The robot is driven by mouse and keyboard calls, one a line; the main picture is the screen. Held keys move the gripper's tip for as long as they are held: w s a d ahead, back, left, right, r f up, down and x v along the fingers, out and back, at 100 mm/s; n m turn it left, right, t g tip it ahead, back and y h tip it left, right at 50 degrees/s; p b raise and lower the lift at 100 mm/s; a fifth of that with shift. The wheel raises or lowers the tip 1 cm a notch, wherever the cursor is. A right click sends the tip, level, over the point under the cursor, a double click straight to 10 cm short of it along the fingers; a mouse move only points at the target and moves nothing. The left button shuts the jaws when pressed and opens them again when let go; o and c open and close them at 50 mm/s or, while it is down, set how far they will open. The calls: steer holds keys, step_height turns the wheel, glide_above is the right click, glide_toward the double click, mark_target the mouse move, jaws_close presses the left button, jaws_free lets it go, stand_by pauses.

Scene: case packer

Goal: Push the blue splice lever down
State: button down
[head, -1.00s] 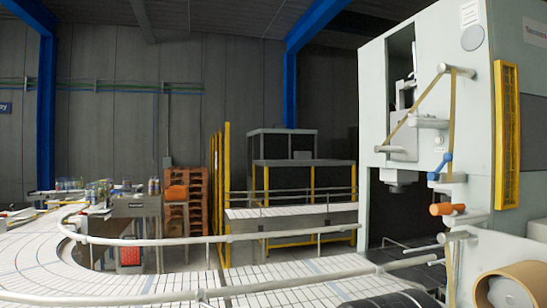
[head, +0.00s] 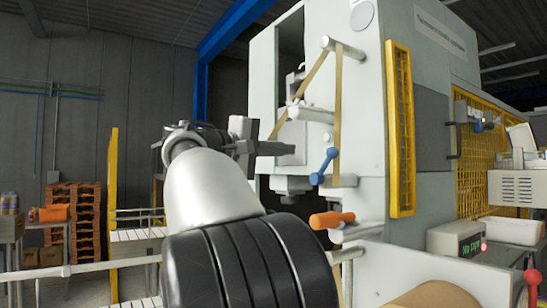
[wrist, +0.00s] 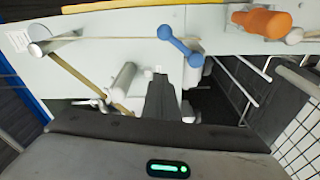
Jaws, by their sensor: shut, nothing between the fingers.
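The blue splice lever (head: 324,166) is a short bar with a ball at each end, on the front of the pale case packer. In the head view it leans, its upper ball to the right. My gripper (head: 290,149) is shut and empty, level with the lever's upper part and left of it. In the wrist view the lever (wrist: 180,45) lies tilted beyond and to the right of my dark shut fingertips (wrist: 161,78), with a visible gap. I cannot tell the depth between them in the head view.
An orange handle (head: 332,219) sticks out below the lever. A tan tape (head: 338,110) runs over white rollers close by. A yellow guard (head: 401,130) stands on the machine's right. A conveyor rail (head: 90,267) crosses at lower left.

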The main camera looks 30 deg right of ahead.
mark_target(327, 159)
steer(key=s+d+p, duration=0.1)
steer(key=d, duration=0.7)
steer(key=shift+s+d+f, duration=0.3)
steer(key=shift+s+d, duration=0.1)
steer(key=shift+s, duration=0.1)
steer(key=shift+f, duration=0.1)
steer(key=f+m+b, duration=0.1)
steer(key=b, duration=0.2)
steer(key=s+m+b, duration=0.1)
steer(key=b, duration=0.2)
steer(key=shift+s+f+m, duration=0.25)
steer(key=shift+f+m, duration=0.1)
steer(key=shift+m, duration=0.05)
steer(key=m+b, duration=0.1)
steer(key=b, duration=0.2)
steer(key=s+f+m+b, duration=0.1)
steer(key=m+b, duration=0.1)
steer(key=b, duration=0.1)
steer(key=s+f+m+h+b, duration=0.1)
steer(key=m+b, duration=0.1)
steer(key=b, duration=0.1)
steer(key=shift+s+d+f+g, duration=0.1)
steer(key=shift+g, duration=0.3)
steer(key=shift+f, duration=0.1)
